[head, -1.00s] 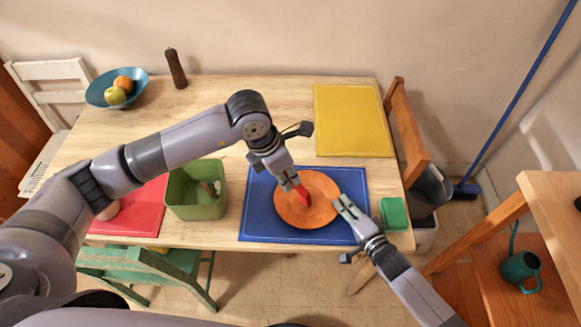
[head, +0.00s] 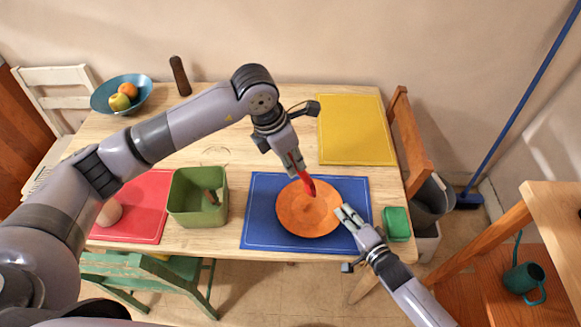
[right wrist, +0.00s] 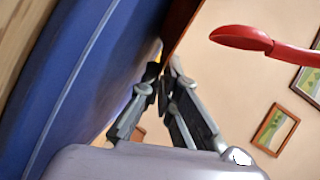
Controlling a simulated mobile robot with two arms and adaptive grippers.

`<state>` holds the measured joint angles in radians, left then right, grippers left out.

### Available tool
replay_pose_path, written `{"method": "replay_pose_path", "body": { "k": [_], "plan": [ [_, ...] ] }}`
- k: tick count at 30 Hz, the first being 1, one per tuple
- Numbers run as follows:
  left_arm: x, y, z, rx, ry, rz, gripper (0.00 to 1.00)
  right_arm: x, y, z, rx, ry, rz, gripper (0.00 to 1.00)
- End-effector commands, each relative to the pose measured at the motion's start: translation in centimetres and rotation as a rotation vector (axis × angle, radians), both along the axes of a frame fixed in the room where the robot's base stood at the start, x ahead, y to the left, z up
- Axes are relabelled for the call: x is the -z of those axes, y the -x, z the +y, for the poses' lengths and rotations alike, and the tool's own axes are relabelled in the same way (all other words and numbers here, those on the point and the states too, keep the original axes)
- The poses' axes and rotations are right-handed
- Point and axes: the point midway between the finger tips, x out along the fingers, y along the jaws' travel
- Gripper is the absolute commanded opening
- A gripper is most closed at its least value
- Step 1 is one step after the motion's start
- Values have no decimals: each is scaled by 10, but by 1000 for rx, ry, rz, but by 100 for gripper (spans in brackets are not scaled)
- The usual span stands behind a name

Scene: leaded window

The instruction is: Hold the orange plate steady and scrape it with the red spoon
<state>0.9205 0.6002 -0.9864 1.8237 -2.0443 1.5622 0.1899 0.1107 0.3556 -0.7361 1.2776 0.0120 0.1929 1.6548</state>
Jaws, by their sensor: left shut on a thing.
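The orange plate (head: 300,218) lies on the blue mat (head: 262,236) on the table. It shows edge-on in the right wrist view (right wrist: 181,28). My left gripper (head: 297,168) is shut on the red spoon (head: 307,184) above the plate's far part. In the right wrist view the spoon's bowl (right wrist: 240,37) hangs clear of the plate. My right gripper (head: 344,213) is at the plate's right rim. Its fingertips (right wrist: 163,78) have closed together on the rim, partly hiding it.
A green bin (head: 178,213) with something in it stands left of the mat. A red mat (head: 150,222) lies further left. A green sponge-like block (head: 397,224) is close to my right gripper. A yellow mat (head: 355,130) lies empty at the back right.

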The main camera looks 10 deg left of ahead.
Motion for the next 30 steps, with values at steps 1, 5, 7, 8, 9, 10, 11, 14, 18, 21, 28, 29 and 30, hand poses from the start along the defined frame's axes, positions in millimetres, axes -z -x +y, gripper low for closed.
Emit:
{"method": "replay_pose_path", "body": {
  "k": [1,5,7,8,9,10,11,14,18,21,28,29,30],
  "plan": [
    [-6,-1,0,-1,1,-3,0,1,0,0,-1,1,1,0],
    [-17,0,0,1,1,-2,0,1,0,0,-1,1,1,0],
    [-24,-1,0,1,1,-3,0,1,0,0,0,1,1,0],
    [-26,-1,0,1,1,-3,0,1,0,0,0,1,1,0],
    [-29,0,0,1,1,-2,0,1,0,0,0,1,1,0],
    [-31,0,0,1,1,-2,0,1,0,0,0,1,1,0],
    [-33,0,0,1,1,-2,0,1,0,0,0,1,1,0],
    [-37,0,0,1,1,-2,0,1,0,0,0,1,1,0],
    [-38,0,0,0,1,-1,0,1,0,0,0,1,1,0],
    [-38,0,0,0,1,-1,0,1,0,0,0,1,1,0],
    [-38,0,0,0,1,-1,0,1,1,0,0,1,1,0],
    [-38,0,0,0,1,-1,0,1,1,0,0,1,1,0],
    [-38,0,0,0,1,-1,0,1,1,0,0,1,1,0]
  ]
}}
